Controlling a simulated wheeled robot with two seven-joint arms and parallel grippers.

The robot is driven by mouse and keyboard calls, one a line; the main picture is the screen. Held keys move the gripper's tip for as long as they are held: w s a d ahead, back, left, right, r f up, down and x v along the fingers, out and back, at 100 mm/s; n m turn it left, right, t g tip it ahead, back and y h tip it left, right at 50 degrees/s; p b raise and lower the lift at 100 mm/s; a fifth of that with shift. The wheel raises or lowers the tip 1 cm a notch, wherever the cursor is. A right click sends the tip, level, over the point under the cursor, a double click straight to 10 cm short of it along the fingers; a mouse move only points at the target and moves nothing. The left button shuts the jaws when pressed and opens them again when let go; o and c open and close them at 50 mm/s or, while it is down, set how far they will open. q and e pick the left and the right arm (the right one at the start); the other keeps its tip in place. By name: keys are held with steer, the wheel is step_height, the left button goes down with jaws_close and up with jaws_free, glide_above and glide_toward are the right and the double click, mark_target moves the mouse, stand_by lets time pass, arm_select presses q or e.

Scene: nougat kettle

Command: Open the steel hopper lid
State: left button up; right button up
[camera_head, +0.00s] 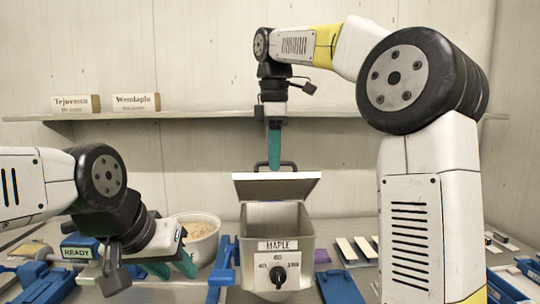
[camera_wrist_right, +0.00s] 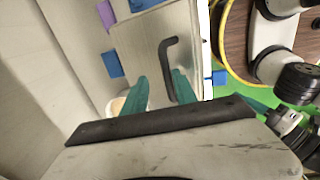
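The steel hopper (camera_head: 275,222), labelled MAPLE with a black dial on its front, stands at the centre of the head view. Its lid (camera_head: 277,187) is raised and tilted, and the hopper's inside shows below it. A dark bar handle (camera_head: 259,165) stands on the lid; it also shows in the right wrist view (camera_wrist_right: 168,48). My right gripper (camera_head: 274,165) points down at the handle. Its teal fingers (camera_wrist_right: 161,85) are apart, with part of the handle between them; contact is unclear. My left gripper (camera_head: 170,267) is open and empty, low to the left of the hopper.
A bowl of pale contents (camera_head: 197,226) stands left of the hopper, close behind my left gripper. A blue part (camera_head: 224,262) stands by the hopper's left side. A blue tray (camera_head: 340,287) and pale bars lie to its right. A shelf (camera_head: 190,116) runs along the back wall.

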steer(key=shift+s+a+r, duration=0.1)
stand_by(0.3)
steer(key=shift+r, duration=0.1)
steer(key=shift+s+r, duration=0.15)
steer(key=shift+r, duration=1.75)
steer(key=shift+s+r, duration=0.15)
steer(key=shift+r, duration=1.75)
